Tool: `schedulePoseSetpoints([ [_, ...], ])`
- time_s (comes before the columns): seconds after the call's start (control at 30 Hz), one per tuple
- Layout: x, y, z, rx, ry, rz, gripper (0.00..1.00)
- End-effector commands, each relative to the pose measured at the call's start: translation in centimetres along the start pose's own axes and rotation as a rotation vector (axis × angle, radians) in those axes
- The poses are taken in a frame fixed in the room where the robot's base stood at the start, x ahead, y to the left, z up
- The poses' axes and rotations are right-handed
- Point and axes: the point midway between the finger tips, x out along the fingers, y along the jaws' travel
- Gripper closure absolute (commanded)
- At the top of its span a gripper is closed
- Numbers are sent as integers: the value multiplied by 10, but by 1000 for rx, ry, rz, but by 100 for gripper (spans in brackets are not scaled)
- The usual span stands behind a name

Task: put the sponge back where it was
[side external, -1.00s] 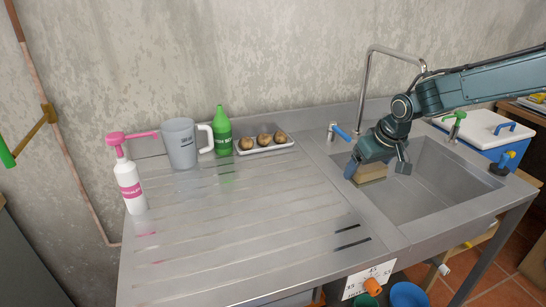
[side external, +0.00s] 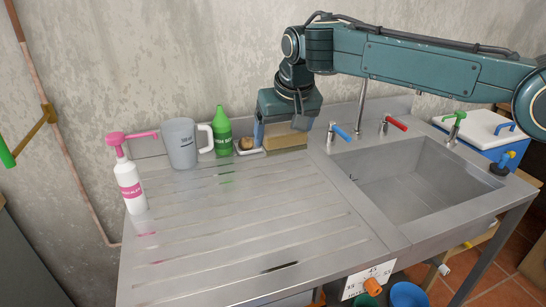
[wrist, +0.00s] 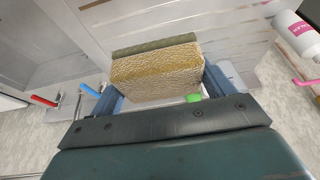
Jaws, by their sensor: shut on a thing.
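The sponge (side external: 286,138) is a tan block, and the wrist view shows a darker green layer along one side of it (wrist: 155,70). My gripper (side external: 283,128) is shut on the sponge, with a blue finger at each end of it. In the side view it is near the back of the steel counter, left of the sink and in front of the white tray (side external: 243,152). The sponge hides most of the tray. I cannot tell whether the sponge touches the tray or the counter.
A round brown item (side external: 245,144) shows on the tray. The green bottle (side external: 222,130), grey jug (side external: 180,144) and pink-topped pump bottle (side external: 130,178) stand to the left. Blue (side external: 343,133) and red (side external: 398,123) taps stand right, behind the empty sink (side external: 405,178). The front drainboard (side external: 235,245) is clear.

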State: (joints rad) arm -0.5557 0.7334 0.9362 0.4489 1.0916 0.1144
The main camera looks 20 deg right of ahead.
Motion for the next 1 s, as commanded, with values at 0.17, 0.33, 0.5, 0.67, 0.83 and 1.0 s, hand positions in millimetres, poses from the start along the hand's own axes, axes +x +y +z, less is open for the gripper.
schedulePoseSetpoints([
  [0.17,-12,-22,3,1,1,0,55],
  [0.33,-16,-28,4,3,2,1,55],
  [0.5,-16,-29,5,2,1,2,55],
  [0.67,-12,-28,6,2,0,4,55],
  [0.83,2,-28,12,1,0,6,55],
  [1.0,26,-28,22,0,-2,5,55],
])
